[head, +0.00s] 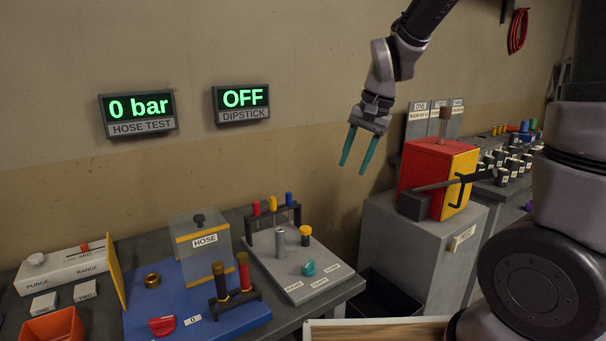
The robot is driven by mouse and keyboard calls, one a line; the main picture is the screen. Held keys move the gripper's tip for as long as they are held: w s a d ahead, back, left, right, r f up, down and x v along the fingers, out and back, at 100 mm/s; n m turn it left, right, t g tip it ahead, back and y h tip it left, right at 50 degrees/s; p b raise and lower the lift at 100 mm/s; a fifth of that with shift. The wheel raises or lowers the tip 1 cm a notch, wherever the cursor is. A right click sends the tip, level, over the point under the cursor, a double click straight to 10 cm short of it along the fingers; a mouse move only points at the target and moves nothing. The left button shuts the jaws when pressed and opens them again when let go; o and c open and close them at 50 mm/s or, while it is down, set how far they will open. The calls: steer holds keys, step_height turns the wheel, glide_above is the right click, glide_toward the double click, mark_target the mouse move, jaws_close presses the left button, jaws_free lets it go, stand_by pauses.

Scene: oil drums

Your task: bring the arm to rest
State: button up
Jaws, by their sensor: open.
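My gripper (356,150) has two teal fingers and points downward in the head view. It is open and empty, with a clear gap between the fingers. It hangs in the air in front of the wall, above the gap between the workbench and the grey cabinet. My arm reaches down to it from the top of the picture. The gripper touches nothing that I can see.
A red and yellow box (424,165) with a black lever stands on a grey cabinet (398,238) right of my gripper. The workbench at lower left holds a blue board (152,306) and a grey board (322,280). Two displays (138,113) hang on the wall.

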steer(key=s+d+r+n+t, duration=0.1)
steer(key=s+d+r+t, duration=0.4)
steer(key=s+d+r, duration=0.7)
steer(key=shift+s+d+r+h, duration=0.35)
steer(key=shift+s+r+h, duration=0.1)
steer(key=shift+r, duration=0.25)
